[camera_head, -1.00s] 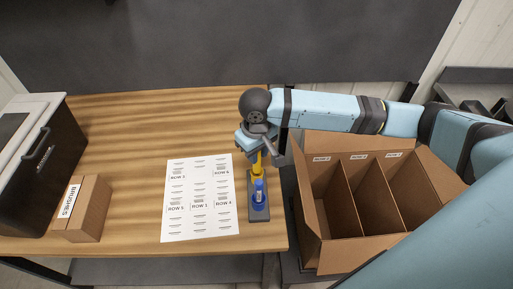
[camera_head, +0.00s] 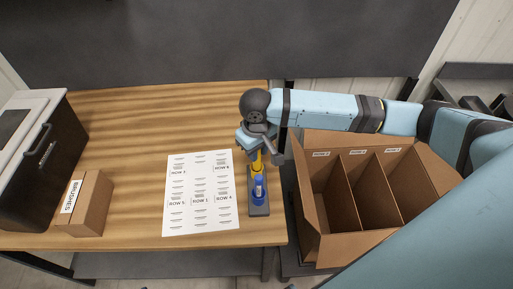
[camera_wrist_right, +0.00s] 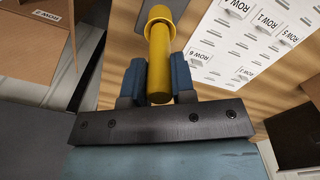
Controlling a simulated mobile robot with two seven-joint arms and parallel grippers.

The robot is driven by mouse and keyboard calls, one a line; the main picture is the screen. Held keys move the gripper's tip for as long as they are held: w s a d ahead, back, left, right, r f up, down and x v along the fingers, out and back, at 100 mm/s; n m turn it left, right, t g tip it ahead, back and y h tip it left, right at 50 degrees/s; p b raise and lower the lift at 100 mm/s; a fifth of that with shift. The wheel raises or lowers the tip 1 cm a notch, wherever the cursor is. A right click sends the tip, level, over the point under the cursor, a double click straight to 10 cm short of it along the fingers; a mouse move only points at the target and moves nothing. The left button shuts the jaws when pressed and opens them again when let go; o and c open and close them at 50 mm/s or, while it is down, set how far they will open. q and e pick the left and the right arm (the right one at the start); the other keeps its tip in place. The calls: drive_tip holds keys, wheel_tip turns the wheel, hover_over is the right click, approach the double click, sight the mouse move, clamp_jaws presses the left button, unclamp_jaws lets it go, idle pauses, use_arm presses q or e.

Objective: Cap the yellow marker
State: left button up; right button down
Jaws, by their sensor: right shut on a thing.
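My right gripper (camera_head: 256,152) is over the right edge of the wooden table, shut on a yellow cylindrical piece (camera_head: 257,163). In the right wrist view this yellow piece (camera_wrist_right: 158,62) stands between the two blue-grey fingers (camera_wrist_right: 157,82), with a wider collar near its far end. I cannot tell if it is the yellow marker, its cap or both together. A dark grey holder (camera_head: 259,210) lies beneath and in front of the gripper. A blue marker (camera_head: 259,187) stands upright in it. The arm partly hides the holder's far end. My left gripper is not in view.
A white sheet with printed rows (camera_head: 200,215) lies left of the holder. A cardboard box with three compartments (camera_head: 322,225) stands to the right. A small carton (camera_head: 92,210) and a dark case with a pale top (camera_head: 30,150) are at the left. The table's middle is clear.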

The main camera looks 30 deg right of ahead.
drive_tip(key=shift+f, duration=0.75)
idle(0.9)
drive_tip(key=c, duration=0.9)
unclamp_jaws()
drive_tip(key=shift+o, duration=0.2)
wheel_tip(320, 180, up, 14)
drive_tip(key=shift+f, duration=0.15)
